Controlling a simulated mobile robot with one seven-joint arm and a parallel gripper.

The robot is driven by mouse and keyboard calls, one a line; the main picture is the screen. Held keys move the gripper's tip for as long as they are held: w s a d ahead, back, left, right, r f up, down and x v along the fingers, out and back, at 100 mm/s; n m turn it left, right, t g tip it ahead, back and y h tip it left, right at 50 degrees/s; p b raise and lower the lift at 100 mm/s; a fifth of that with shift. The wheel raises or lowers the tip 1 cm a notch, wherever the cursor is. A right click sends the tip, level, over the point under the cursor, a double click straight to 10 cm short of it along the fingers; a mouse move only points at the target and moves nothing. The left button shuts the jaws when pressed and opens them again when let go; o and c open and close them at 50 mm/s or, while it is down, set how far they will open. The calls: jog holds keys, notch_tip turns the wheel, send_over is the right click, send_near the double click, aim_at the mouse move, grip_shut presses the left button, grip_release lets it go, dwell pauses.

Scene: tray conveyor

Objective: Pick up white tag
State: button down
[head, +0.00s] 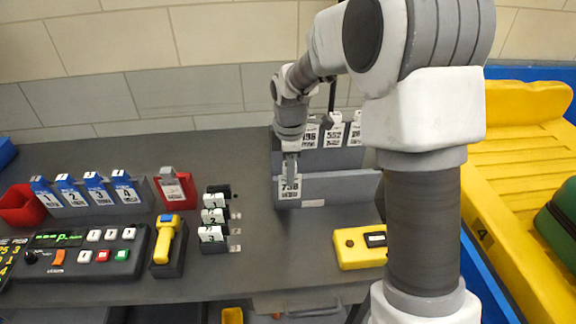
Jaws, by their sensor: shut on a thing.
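A white tag (289,188) with dark print, a number that looks like 738, hangs at the left end of the front grey rack panel. My gripper (290,173) points down from above and is shut on the top of this tag. The tag hangs upright in front of the panel. I cannot tell whether it still touches the rack. More white tags (333,130) stand in the rear row of the grey rack (345,187).
Blue-topped numbered tags (95,187), a red-framed tag holder (174,188), white numbered tags (213,217), a yellow handheld scanner (166,240), a button panel (90,254) and a yellow box (350,248) are on the dark table. A yellow tray (520,150) lies at right.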

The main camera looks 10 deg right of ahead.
jog(key=s, duration=0.9)
jog(key=shift+s+b, duration=0.4)
notch_tip(320, 180, up, 6)
jog(key=p, duration=0.5)
jog(key=shift+r+p, duration=0.25)
jog(key=shift+p, duration=0.1)
